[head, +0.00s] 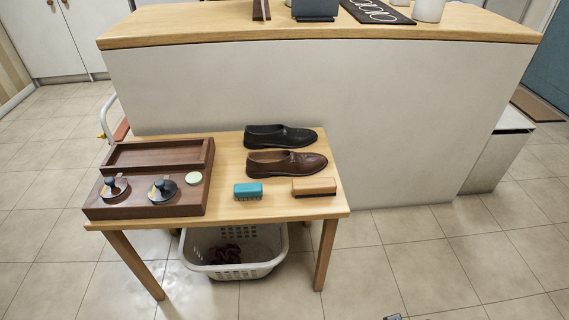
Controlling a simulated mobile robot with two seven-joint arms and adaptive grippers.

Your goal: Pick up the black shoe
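The black shoe (281,136) lies upright on the wooden table (235,213), near its back edge, with its toe to the right. A brown shoe (286,163) lies just in front of it, also pointing right. No gripper is near either shoe. A small dark piece (393,317) at the bottom edge, right of the table, looks like the tip of my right gripper; whether it is open or shut does not show. My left gripper is not in view.
A dark wooden box (112,212) with polish tins and brushes fills the table's left side. A teal brush (248,190) and a wooden brush (314,186) lie in front of the shoes. A white basket (235,271) stands below. A white counter (400,125) rises behind.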

